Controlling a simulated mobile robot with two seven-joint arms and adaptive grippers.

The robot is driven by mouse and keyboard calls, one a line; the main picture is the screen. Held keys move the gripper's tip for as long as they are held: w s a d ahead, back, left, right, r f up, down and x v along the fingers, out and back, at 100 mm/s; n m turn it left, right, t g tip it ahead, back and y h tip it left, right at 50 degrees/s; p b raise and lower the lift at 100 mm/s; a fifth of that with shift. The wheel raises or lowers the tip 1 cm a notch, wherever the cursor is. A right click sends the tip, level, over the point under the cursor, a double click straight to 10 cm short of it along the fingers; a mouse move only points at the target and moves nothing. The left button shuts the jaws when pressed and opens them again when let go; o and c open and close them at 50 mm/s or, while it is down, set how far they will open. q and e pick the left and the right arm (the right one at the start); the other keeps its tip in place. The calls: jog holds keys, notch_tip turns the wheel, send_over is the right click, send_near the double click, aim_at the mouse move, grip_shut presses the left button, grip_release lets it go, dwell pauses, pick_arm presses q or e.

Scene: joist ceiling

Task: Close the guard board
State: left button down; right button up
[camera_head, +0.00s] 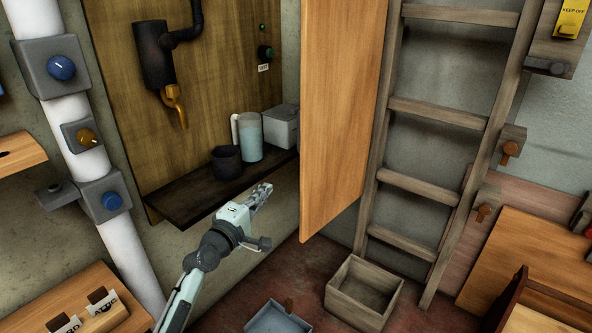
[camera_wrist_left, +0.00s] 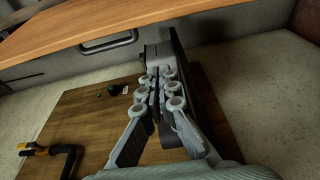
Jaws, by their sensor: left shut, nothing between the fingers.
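The guard board, as I take it, is the tall orange-brown wooden panel (camera_head: 342,110). It stands out from the wall between the shelf and the ladder, leaving the shelf niche uncovered. In the left wrist view an orange-brown board (camera_wrist_left: 130,24) crosses the top. My left gripper (camera_head: 262,196) is shut and empty, just in front of the dark shelf (camera_head: 190,200) and left of the board, apart from it. Its closed fingers also show in the left wrist view (camera_wrist_left: 163,82). My right gripper is not in view.
On the shelf stand a dark mug (camera_head: 226,163), a clear pitcher (camera_head: 249,137) and a grey box (camera_head: 282,127). A wooden ladder (camera_head: 437,112) leans right of the board. A wooden crate (camera_head: 362,292) and a grey tray (camera_head: 277,320) sit below. A white pipe (camera_head: 122,240) runs at left.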

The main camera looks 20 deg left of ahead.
pick_arm(q)
jog(key=w+d+b, duration=0.1)
jog(key=w, duration=0.9)
jog(key=shift+s+d+r+p, duration=0.15)
jog(key=shift+s+d+p, duration=0.3)
jog(key=shift+d, duration=0.45)
jog(key=shift+s+d+r+p, duration=0.1)
jog(key=shift+s+d+p, duration=0.35)
jog(key=shift+d, duration=0.45)
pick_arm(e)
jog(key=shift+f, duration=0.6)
pick_arm(q)
jog(key=shift+s, duration=0.1)
jog(key=shift+d, duration=0.15)
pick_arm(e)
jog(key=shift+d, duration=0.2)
